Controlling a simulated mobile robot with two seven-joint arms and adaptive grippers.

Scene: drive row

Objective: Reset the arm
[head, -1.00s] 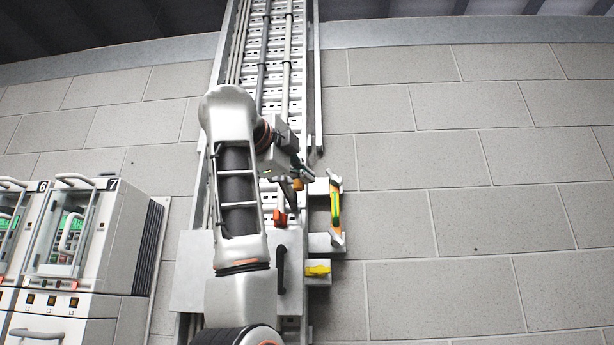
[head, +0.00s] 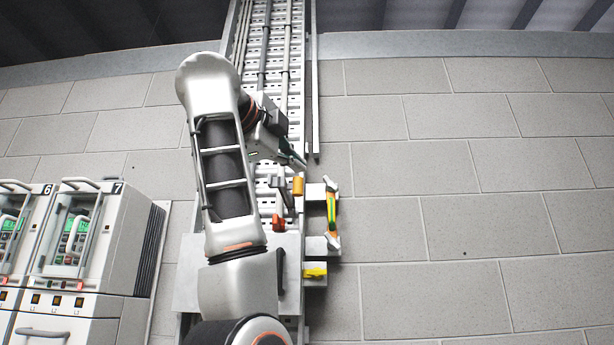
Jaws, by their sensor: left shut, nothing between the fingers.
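My left arm rises in front of the wall in the head view and bends over at the top. My left gripper (head: 291,156) is at its end, shut and empty, pointing down to the right. It is in front of the cable tray, a little above an orange cylinder (head: 298,186) and apart from it in the picture. A red part (head: 278,223) sits lower, on a grey box (head: 262,262) that my arm partly hides. My right gripper is not in view.
A perforated cable tray (head: 272,52) runs up the wall. Cabinets numbered 6 and 7 (head: 75,235) stand at left. The block wall (head: 470,200) at right is bare.

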